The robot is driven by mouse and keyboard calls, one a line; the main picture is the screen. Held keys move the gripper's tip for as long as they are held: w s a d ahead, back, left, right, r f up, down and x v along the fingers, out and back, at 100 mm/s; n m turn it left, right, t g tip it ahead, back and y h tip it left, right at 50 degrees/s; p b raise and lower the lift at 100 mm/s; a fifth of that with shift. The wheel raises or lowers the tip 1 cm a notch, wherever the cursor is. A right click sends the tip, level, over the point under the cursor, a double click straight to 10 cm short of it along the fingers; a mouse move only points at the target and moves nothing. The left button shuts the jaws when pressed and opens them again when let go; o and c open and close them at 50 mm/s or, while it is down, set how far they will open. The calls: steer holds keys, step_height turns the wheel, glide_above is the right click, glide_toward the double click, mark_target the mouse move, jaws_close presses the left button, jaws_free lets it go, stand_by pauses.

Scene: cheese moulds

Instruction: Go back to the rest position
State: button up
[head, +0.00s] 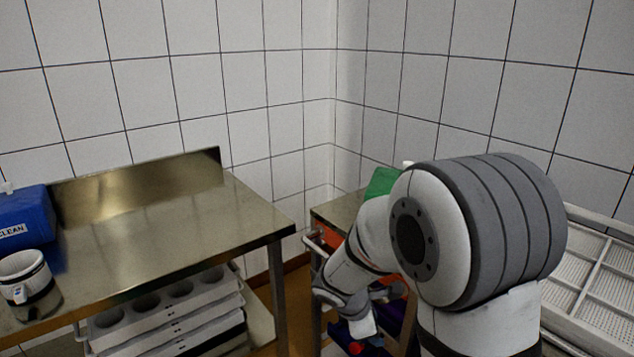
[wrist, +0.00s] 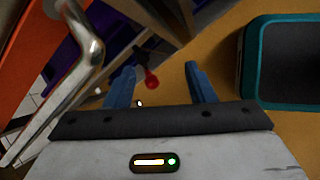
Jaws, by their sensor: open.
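My gripper (wrist: 158,78) shows in the wrist view with its two blue fingers apart and nothing between them. It hangs over the orange-brown floor (wrist: 205,45). A red-tipped dark item (wrist: 151,80) shows beyond the gap, near the left finger; I cannot tell what it is. In the head view my arm is bent down at the right, its lower end beside the cart or bench with the orange front (head: 330,236). My fingers are not clear there.
A metal handle (wrist: 85,55) is close left of my gripper; a teal-edged dark object (wrist: 243,60) is at right. The steel table (head: 170,235) holds a blue "CLEAN" box (head: 25,220). White moulds (head: 165,318) sit below. A white gridded rack (head: 600,290) stands at right.

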steer(key=s+d+r+m+y+p, duration=0.2)
steer(key=s+r+m+y+p, duration=0.3)
steer(key=s+r+m, duration=1.3)
steer(key=shift+s+d+r+p, duration=0.15)
steer(key=shift+s+r+p, duration=0.15)
steer(key=shift+r+p, duration=0.3)
